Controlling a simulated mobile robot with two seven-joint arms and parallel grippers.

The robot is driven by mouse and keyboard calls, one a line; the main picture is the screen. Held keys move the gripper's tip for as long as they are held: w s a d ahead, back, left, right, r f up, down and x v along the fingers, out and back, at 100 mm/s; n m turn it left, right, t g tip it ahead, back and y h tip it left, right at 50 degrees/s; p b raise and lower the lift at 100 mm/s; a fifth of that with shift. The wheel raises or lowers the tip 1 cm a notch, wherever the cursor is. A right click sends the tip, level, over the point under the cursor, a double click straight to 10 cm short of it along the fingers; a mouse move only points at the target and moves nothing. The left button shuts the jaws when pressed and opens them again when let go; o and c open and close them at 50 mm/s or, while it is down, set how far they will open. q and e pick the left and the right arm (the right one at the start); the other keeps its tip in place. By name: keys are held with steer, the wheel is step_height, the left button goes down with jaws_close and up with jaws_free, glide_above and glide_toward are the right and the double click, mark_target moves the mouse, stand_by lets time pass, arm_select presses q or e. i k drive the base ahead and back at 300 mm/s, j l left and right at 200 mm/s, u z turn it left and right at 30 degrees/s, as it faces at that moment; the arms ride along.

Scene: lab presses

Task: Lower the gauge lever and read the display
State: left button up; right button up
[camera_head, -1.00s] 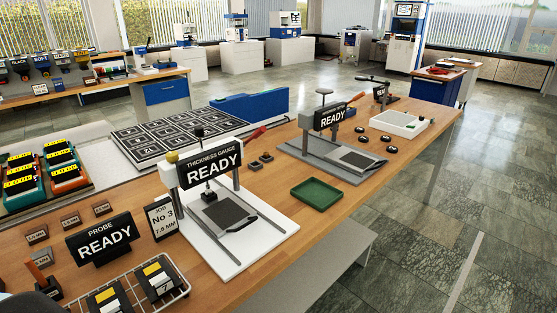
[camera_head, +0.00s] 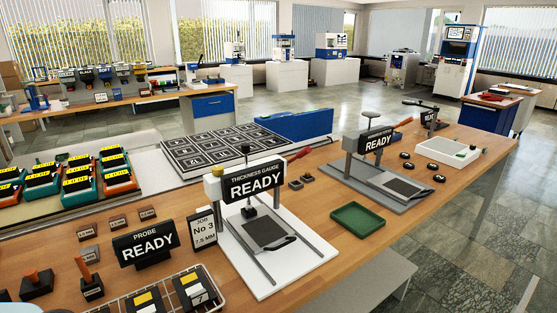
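The thickness gauge (camera_head: 290,248) stands on a white base on the wooden bench, in the middle of the head view. Its black display (camera_head: 252,184) reads "THICKNESS GAUGE READY". A red-handled lever (camera_head: 299,154) sticks out from behind the display's right end and slants up to the right. A dark plunger (camera_head: 249,205) hangs below the display over a grey square pad (camera_head: 264,232); I cannot tell whether it touches. Neither of my grippers is in view.
A probe display (camera_head: 146,243) reading "READY", a job card (camera_head: 202,231) reading "No 3, 7.5 MM" and a wire rack (camera_head: 133,301) stand left of the gauge. A green tray (camera_head: 363,218) and a second tester (camera_head: 376,144) stand right.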

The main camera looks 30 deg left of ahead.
mark_target(304, 152)
steer(key=l+u, duration=0.1)
steer(key=u, duration=0.3)
steer(key=i+l+u, duration=0.1)
steer(key=u, duration=0.3)
steer(key=l+u, duration=0.2)
steer(key=u, duration=0.2)
steer(key=l+u, duration=0.3)
steer(key=k+l+u, duration=0.15)
steer(key=l+u, duration=0.15)
steer(key=l, duration=0.2)
steer(key=l+u, duration=0.1)
steer(key=l, duration=0.2)
steer(key=k+l, duration=0.15)
steer(key=l, duration=0.15)
steer(key=l+u, duration=0.15)
steer(key=l, duration=0.2)
steer(key=k+l, duration=0.15)
steer(key=l, duration=0.2)
steer(key=k+l, duration=0.1)
steer(key=l, duration=0.2)
steer(key=k+l, duration=0.15)
steer(key=l, duration=0.2)
